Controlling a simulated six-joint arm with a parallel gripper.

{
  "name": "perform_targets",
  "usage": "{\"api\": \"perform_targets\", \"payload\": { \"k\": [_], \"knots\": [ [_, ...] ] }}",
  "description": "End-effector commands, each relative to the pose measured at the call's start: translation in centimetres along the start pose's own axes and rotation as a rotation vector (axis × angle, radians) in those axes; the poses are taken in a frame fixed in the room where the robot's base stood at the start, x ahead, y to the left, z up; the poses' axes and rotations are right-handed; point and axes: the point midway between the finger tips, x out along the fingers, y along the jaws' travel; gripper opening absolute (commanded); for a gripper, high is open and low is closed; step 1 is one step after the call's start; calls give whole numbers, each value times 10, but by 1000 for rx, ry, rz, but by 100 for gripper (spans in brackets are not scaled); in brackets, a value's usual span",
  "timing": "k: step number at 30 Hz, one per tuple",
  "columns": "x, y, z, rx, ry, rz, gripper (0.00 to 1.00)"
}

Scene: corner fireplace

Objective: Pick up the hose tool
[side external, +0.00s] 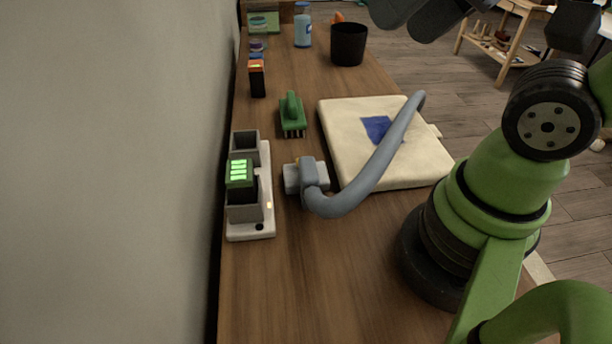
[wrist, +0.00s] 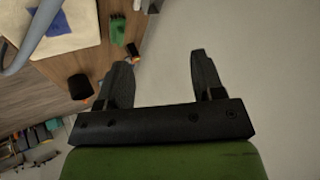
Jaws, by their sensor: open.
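The hose tool (side external: 364,171) is a grey curved tube with a blocky head. In the side external view its head rests on the wooden table and its tube rises across a cream board with a blue patch (side external: 340,137). Part of the tube shows at the upper left of the wrist view (wrist: 36,32). My gripper (wrist: 160,72) is open in the wrist view, with nothing between its two black fingers. It is apart from the hose tool. In the side external view dark parts of my arm show at the top, and the fingertips are not clear there.
A charger with a green-lit battery (side external: 240,173) stands left of the hose tool. A green brush (side external: 292,115), a black cup (side external: 348,44), a blue bottle (side external: 303,30) and a small black box (side external: 257,80) stand farther back. The near table (side external: 300,290) is clear.

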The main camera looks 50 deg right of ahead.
Motion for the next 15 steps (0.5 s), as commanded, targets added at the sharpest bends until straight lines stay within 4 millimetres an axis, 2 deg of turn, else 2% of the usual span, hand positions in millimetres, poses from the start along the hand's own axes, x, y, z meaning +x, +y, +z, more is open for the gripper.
{"api": "perform_targets", "payload": {
  "k": [5,8,11,15],
  "knots": [
    [2,0,-2,-39,-10,7,62],
    [11,0,-8,-187,-48,28,62],
    [28,1,-19,-458,-121,51,62],
    [62,5,-34,-939,-257,43,62]
  ]
}}
